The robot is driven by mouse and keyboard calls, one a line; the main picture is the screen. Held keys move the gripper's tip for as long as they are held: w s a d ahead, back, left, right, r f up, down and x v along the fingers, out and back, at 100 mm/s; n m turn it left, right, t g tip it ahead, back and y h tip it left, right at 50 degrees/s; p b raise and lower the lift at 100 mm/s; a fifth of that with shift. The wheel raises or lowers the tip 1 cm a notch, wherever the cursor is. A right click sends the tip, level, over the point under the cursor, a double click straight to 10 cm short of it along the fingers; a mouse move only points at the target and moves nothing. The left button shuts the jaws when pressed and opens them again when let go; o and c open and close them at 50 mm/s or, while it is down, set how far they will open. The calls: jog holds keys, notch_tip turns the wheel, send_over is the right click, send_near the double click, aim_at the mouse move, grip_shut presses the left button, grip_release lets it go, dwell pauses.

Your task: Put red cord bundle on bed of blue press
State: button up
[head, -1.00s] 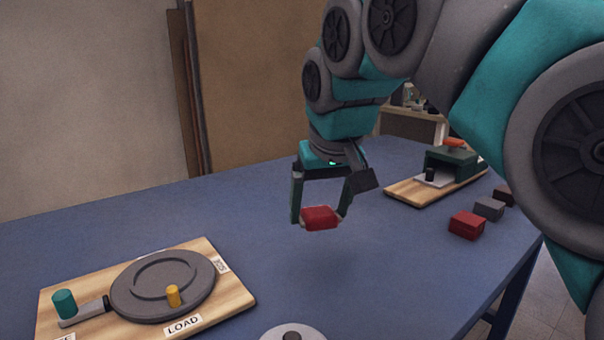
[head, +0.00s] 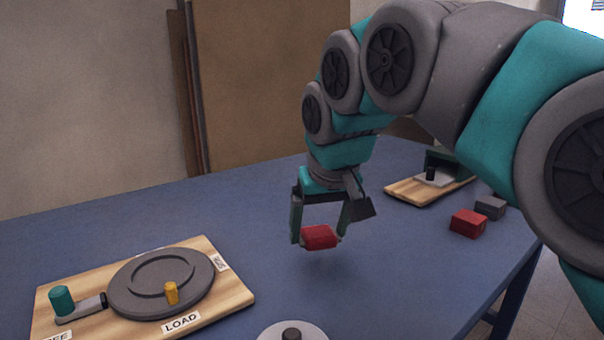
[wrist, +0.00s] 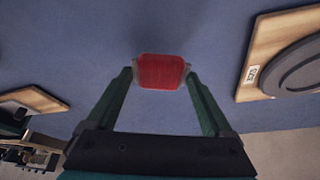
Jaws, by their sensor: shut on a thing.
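A small red bundle (head: 320,237), which I take for the red cord bundle, is held between the fingertips of my gripper (head: 318,239). My gripper is shut on its two ends and holds it a little above the blue table, with a faint shadow below. In the wrist view the bundle (wrist: 161,71) sits level between both fingers. A dark green device (head: 440,162) with a pale flat plate (head: 436,177) and a black knob stands on a wooden board at the back right, partly hidden by my arm. No clearly blue press shows.
A wooden board (head: 235,290) at the left carries a grey round plate (head: 140,298), a yellow peg (head: 171,293) and a teal-knobbed handle (head: 61,300). A red block (head: 468,223) and a grey block (head: 490,207) lie at the right. The table (head: 370,270) between is clear.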

aim_at(319, 233)
jog(key=shift+r+p, duration=1.05)
jog(key=shift+r, duration=2.45)
jog(key=shift+f+b, duration=1.1)
jog(key=shift+f, duration=2.6)
dwell(1.6)
